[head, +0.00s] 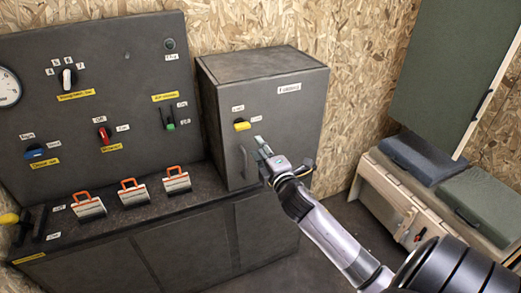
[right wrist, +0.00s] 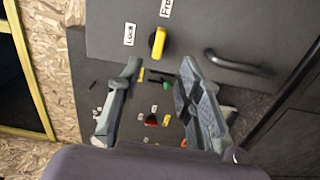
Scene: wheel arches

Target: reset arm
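My right arm comes in from the lower right in the head view. My right gripper (head: 262,148) is in front of the dark grey cabinet (head: 285,110), just below and right of its yellow knob (head: 242,126). In the right wrist view the gripper (right wrist: 160,68) is open, with a gap between its fingers and nothing held. The yellow knob (right wrist: 158,42) shows just beyond the fingertips, apart from them. My left gripper is in neither view.
A cabinet handle (head: 243,162) sticks out close by my right gripper. A control panel (head: 110,60) with knobs stands left, above several orange-handled switches (head: 132,190). A wooden chest (head: 390,200) with a blue case (head: 420,158) stands right. Floor shows between.

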